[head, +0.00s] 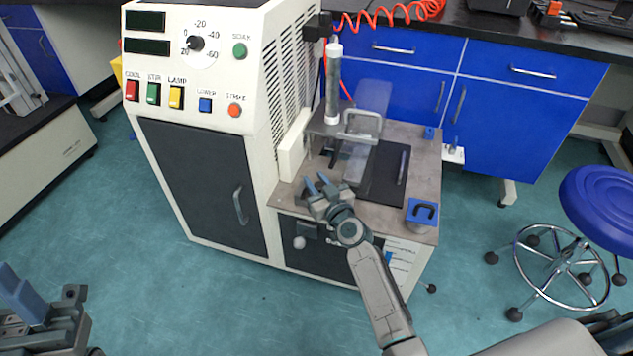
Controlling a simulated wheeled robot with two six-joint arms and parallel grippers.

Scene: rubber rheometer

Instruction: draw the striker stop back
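The machine is a large cream cabinet (206,112) with a grey work deck (385,216) on its right side. A vertical cylinder (334,85) with white ends stands over the deck, above a clear guard with a pale handle (361,126). I cannot tell for certain which part is the striker stop; a round grey knob (300,242) sits on the dark front panel below the deck. My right gripper (320,183) is at the deck's front left edge, its fingers slightly apart with nothing visible between them. My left gripper (48,294) is at the bottom left, fingers apart, far from the machine.
The control panel has coloured switches and a dial (197,43). Blue drawers (515,70) stand behind, a blue stool (601,198) at right. The floor in front is clear.

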